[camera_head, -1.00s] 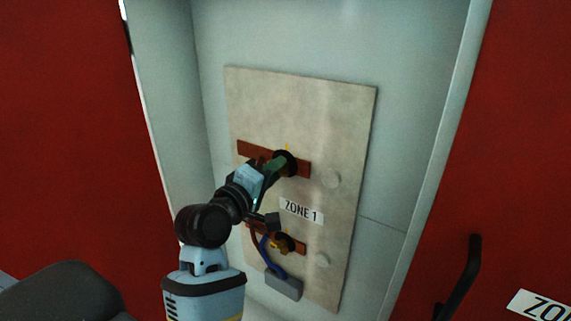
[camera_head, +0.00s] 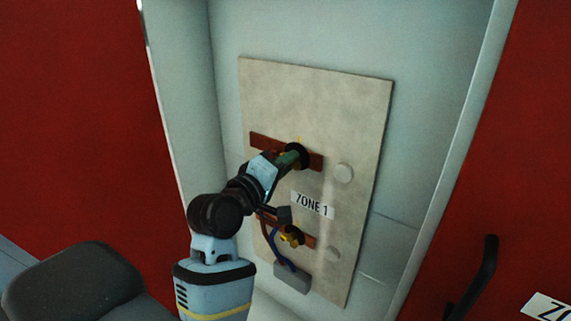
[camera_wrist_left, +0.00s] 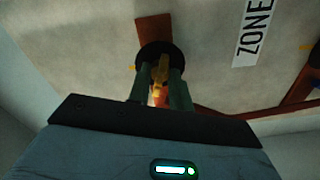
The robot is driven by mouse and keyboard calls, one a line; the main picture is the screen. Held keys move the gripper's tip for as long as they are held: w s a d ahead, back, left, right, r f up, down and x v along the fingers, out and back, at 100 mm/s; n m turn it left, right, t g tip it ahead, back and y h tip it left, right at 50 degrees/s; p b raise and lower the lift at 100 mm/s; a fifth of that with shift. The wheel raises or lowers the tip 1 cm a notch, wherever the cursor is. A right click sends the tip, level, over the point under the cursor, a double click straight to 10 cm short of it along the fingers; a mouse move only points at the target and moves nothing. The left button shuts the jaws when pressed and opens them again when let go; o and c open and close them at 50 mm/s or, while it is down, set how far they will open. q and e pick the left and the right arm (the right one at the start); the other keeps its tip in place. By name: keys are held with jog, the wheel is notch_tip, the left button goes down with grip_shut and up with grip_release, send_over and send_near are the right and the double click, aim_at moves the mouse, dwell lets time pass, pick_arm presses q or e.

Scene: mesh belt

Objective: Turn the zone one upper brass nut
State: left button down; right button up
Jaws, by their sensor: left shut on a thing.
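The zone one upper brass nut (camera_wrist_left: 161,68) shows in the left wrist view between two green fingers, in front of a round black disc (camera_wrist_left: 158,54). My left gripper (camera_wrist_left: 160,82) is shut on it. In the head view my left gripper (camera_head: 292,159) reaches the upper copper bar (camera_head: 261,141) and hides most of the nut. The lower brass nut (camera_head: 290,237) sits on the lower copper bar, with nothing gripping it. The "ZONE 1" label (camera_head: 313,205) is between the two bars. My right gripper is not in view.
A pale panel (camera_head: 350,110) carries the bars inside a grey recess. Red doors (camera_head: 70,120) flank the recess; the right one has a black handle (camera_head: 480,275).

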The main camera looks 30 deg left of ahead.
pick_arm(q)
jog(key=shift+r+m, duration=0.1)
jog(key=shift+m, duration=6.7)
jog(key=c, duration=1.6)
grip_release()
jog(key=shift+o, duration=0.2)
jog(key=shift+w, duration=0.15)
